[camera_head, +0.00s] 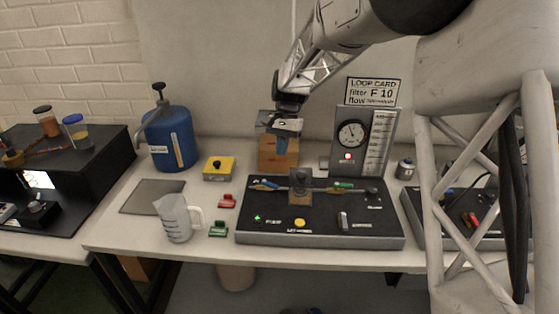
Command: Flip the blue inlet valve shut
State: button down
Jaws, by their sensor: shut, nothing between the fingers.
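The black panel (380,222) lies on the white table right of centre. A small blue handle (269,184), which looks like the inlet valve, sits on the pipe run near the panel's back left. Its exact angle is too small to tell. My gripper (282,150) points down above and behind the panel's back left edge, in front of an orange-brown box (265,160). Its fingers look closed and hold nothing. It appears apart from the blue handle. A brownish cylinder unit (300,198) stands mid-panel, right of the handle.
A green handle (343,185) sits on the pipe's right side. A gauge board (352,150) stands behind the panel. A blue jug (171,140), yellow box (219,168), measuring beaker (175,220), and red (227,201) and green (218,229) clips are to the left.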

aim_at(270, 185)
jog(key=shift+v, duration=0.75)
jog(key=w+d+m, duration=0.2)
jog(key=w, duration=0.1)
jog(key=shift+w+d+y, duration=0.2)
jog(key=shift+d+y, duration=0.1)
jog(key=shift+y, duration=0.1)
jog(key=shift+f, duration=0.1)
jog(key=x, duration=0.9)
jog(key=shift+f, duration=0.2)
jog(key=s, duration=0.1)
jog(key=s+a, duration=0.1)
jog(key=shift+s+a+f, duration=0.1)
jog(key=shift+s+f, duration=0.05)
jog(key=shift+s, duration=0.15)
jog(key=shift+s+a, duration=0.3)
jog(key=shift+s, duration=0.25)
